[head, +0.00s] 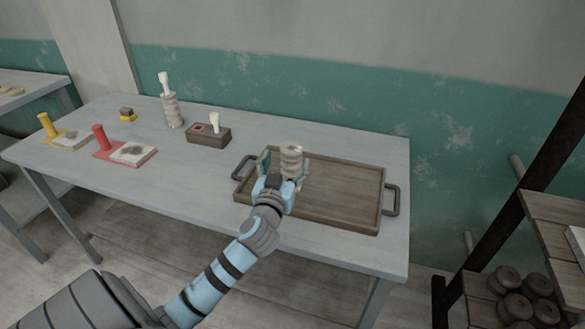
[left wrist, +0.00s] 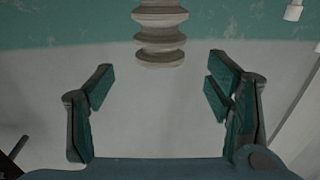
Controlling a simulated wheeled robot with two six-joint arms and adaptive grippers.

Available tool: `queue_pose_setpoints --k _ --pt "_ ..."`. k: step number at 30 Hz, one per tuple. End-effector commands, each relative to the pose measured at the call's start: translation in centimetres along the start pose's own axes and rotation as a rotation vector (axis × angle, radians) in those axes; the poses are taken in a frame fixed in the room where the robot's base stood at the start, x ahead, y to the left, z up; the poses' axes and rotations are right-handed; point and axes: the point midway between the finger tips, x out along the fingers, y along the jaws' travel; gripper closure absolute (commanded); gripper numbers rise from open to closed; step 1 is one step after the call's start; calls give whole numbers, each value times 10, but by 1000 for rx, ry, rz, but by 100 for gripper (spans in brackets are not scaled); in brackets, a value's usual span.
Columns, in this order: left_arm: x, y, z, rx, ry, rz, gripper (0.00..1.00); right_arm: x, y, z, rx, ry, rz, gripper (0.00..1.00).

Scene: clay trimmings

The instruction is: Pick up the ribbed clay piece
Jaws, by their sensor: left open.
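A pale beige ribbed clay piece (head: 291,156) stands at the left part of the brown wooden tray (head: 345,215); my gripper hides its lower part in the head view. My left gripper (head: 284,170) is open in front of it, with teal fingers spread to either side. In the left wrist view, the ribbed piece (left wrist: 160,30) shows at the top centre, beyond the tips of my open left gripper (left wrist: 158,84) and roughly centred between them. Nothing shows between the fingers there. My right gripper is not in view.
The tray has dark handles and an otherwise bare floor. To the left on the table (head: 190,175) stand another ribbed stack (head: 172,110) with a white top, a brown box (head: 208,136), and red (head: 99,138) and yellow (head: 48,126) handled items. A wooden rack (head: 555,225) stands at right.

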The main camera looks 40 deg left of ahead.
Motion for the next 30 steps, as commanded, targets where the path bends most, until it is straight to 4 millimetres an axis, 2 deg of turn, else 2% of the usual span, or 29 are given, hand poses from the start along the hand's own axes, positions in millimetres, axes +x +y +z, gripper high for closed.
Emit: queue_pose_setpoints --k 10,17,20,30 --pt "57 0 -3 0 0 2 27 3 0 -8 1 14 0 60" --pt "63 0 -3 1 0 5 27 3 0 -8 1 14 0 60" --pt "63 1 -3 1 0 5 40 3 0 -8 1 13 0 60" --pt "63 1 -3 1 -1 5 94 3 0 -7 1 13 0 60"
